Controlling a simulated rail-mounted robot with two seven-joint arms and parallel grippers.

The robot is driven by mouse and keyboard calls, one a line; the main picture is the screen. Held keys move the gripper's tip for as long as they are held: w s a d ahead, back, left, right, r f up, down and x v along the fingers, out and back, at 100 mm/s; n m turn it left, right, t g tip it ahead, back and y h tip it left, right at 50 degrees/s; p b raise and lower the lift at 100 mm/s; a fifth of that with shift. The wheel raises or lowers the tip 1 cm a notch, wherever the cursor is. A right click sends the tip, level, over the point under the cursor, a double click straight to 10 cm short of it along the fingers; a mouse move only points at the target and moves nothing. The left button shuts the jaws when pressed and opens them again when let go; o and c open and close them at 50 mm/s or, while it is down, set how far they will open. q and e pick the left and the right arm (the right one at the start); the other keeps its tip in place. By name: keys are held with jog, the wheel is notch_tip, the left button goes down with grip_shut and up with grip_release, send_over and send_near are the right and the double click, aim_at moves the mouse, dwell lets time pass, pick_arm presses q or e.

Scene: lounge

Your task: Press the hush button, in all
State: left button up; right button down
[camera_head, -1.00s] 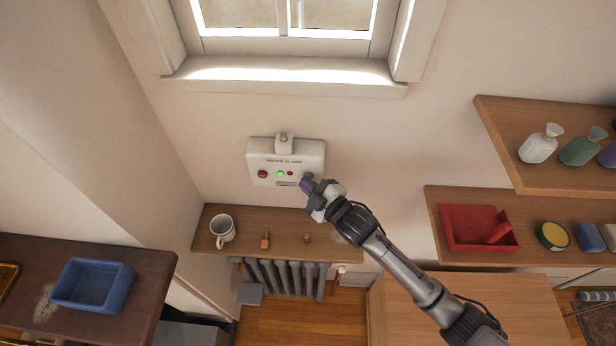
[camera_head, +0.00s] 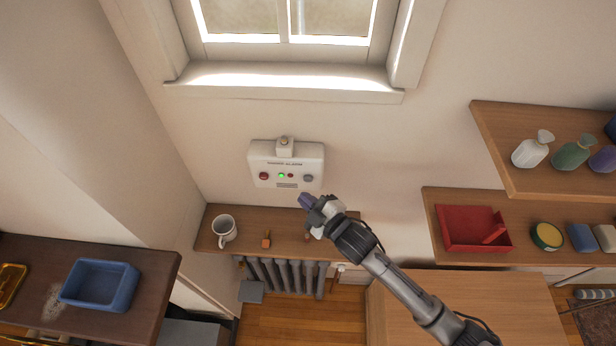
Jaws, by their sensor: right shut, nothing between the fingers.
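The white smoke alarm box (camera_head: 286,158) is mounted on the wall below the window. Its front has a large red button (camera_head: 263,175) at the left, a lit green light (camera_head: 281,176), a small red light and a grey button (camera_head: 308,178) at the right. No label that I can read says which button is hush. My right gripper (camera_head: 304,200) is shut and empty. Its fingertips show just below the grey button, apart from it in the picture. My left gripper is not in view.
Below the alarm, a wooden shelf (camera_head: 275,250) over a radiator holds a white mug (camera_head: 223,231) and small items. A blue tray (camera_head: 100,284) stands at the left. Shelves at the right hold bottles and a red tray (camera_head: 462,242). The wall around the alarm is clear.

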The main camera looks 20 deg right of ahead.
jog(key=shift+s+a+p, duration=0.25)
jog(key=shift+s+a, duration=0.05)
jog(key=shift+s, duration=0.3)
jog(key=shift+s+a+p, duration=0.2)
jog(key=shift+s+a, duration=0.05)
jog(key=shift+s, duration=0.3)
notch_tip(320, 180, down, 4)
jog(key=d+m+g+h, duration=0.2)
jog(key=m+g+h, duration=0.1)
jog(key=m, duration=0.1)
jog(key=s+d+r+m+g+h+p, duration=0.1)
jog(key=s+d+r+m+g+p, duration=0.2)
jog(key=s, duration=0.7)
jog(key=s+d+r+m+g+h+p, duration=0.2)
jog(key=s+r+m+g+p, duration=0.2)
jog(key=s, duration=0.6)
jog(key=s+f+g+p, duration=0.2)
jog(key=s+g+p, duration=0.15)
jog(key=s, duration=0.75)
jog(key=s+b+x, duration=0.3)
jog(key=b+x, duration=1)
jog(key=s+f+b+x, duration=0.1)
jog(key=s+b+x, duration=0.2)
jog(key=b+x, duration=1)
jog(key=s+f+b+x, duration=0.1)
jog(key=s+b+x, duration=0.2)
jog(key=b+x, duration=1)
jog(key=shift+a+m+t+b, duration=0.4)
jog(key=shift+a+t+b, duration=0.1)
jog(key=shift+a, duration=0.1)
